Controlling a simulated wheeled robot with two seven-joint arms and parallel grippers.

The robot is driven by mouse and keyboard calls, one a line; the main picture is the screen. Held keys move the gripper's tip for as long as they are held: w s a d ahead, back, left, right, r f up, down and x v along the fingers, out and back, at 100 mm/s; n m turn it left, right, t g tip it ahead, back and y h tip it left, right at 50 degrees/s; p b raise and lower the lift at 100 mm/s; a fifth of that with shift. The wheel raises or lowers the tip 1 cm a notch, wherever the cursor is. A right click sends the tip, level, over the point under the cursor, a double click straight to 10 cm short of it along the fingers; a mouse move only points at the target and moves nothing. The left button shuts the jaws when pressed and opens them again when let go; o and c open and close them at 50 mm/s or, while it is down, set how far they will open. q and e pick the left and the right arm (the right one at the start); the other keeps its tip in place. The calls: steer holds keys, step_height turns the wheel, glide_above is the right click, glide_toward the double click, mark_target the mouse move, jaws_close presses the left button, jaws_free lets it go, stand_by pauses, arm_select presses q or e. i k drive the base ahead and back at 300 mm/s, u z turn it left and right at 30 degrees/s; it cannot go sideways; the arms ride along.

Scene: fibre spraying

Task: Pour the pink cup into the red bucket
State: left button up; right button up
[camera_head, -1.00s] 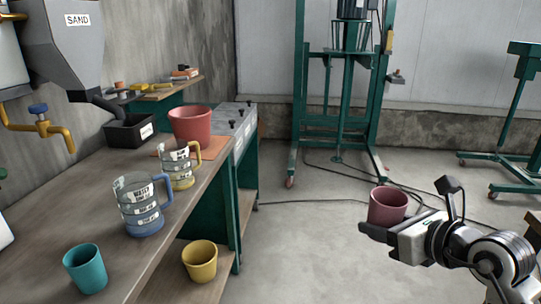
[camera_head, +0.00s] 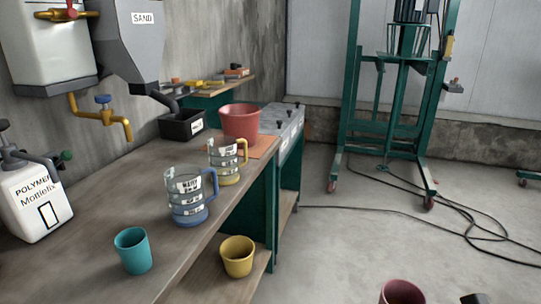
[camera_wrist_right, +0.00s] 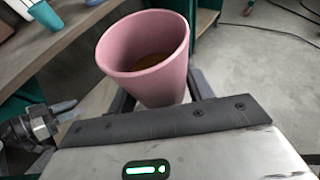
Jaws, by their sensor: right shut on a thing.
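The pink cup (camera_head: 402,292) shows at the bottom edge of the head view, cut off by the frame. In the right wrist view the pink cup (camera_wrist_right: 148,55) is nearly upright, with some brownish contents inside. My right gripper (camera_wrist_right: 155,100) is shut on it; its fingers are mostly hidden behind the cup. The red bucket (camera_head: 239,124) stands on an orange mat (camera_head: 262,147) at the far end of the workbench, well away from the cup.
On the workbench (camera_head: 110,205) stand a blue-handled jug (camera_head: 187,205), a yellow-handled jug (camera_head: 226,165), a teal cup (camera_head: 133,252) and a black tray (camera_head: 182,125). A yellow cup (camera_head: 237,257) sits on the lower shelf. Cables lie on the open floor at right.

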mark_target(238, 121)
steer(key=z, duration=0.65)
steer(key=i, duration=3.1)
steer(key=u, duration=3.5)
